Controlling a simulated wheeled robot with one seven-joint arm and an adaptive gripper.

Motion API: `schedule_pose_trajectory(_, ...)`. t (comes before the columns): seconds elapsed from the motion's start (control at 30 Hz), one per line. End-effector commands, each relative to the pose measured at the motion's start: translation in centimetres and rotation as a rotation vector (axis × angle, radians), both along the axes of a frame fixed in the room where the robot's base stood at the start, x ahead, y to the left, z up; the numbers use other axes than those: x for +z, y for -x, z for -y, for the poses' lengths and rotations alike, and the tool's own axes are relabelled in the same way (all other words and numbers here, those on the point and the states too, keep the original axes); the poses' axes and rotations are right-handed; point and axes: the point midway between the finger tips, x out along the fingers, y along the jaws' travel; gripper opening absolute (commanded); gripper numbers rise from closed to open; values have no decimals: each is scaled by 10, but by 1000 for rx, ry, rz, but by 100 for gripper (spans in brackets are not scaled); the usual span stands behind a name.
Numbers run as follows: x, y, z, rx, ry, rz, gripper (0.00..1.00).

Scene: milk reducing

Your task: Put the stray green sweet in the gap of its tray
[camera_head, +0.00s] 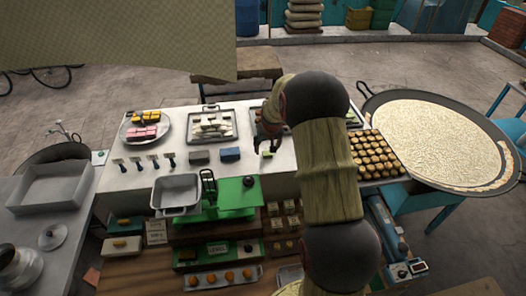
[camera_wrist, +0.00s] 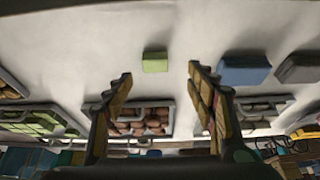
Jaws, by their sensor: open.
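The stray green sweet (camera_head: 267,154) lies on the white counter, just below my gripper (camera_head: 267,146) in the head view. In the wrist view the green sweet (camera_wrist: 155,62) shows as a small block beyond and between the fingertips of my gripper (camera_wrist: 159,73). The fingers are apart, with nothing between them; I cannot tell their exact height above the counter.
A blue block (camera_head: 230,154) and a grey block (camera_head: 200,157) lie left of the sweet. A tray of brown sweets (camera_wrist: 140,121) and a tray of pale sweets (camera_head: 211,125) stand behind. A green scale (camera_head: 233,196) stands in front. Bare counter surrounds the sweet.

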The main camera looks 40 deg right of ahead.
Motion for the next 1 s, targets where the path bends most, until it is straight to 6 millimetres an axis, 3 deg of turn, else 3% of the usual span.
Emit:
schedule_pose_trajectory(0.6, -67, -16, 15, -1, -2, -3, 56)
schedule_pose_trajectory(0.87, -68, -18, 16, 0, 0, -1, 56)
schedule_pose_trajectory(1.0, -68, -18, 16, 0, 0, -1, 48)
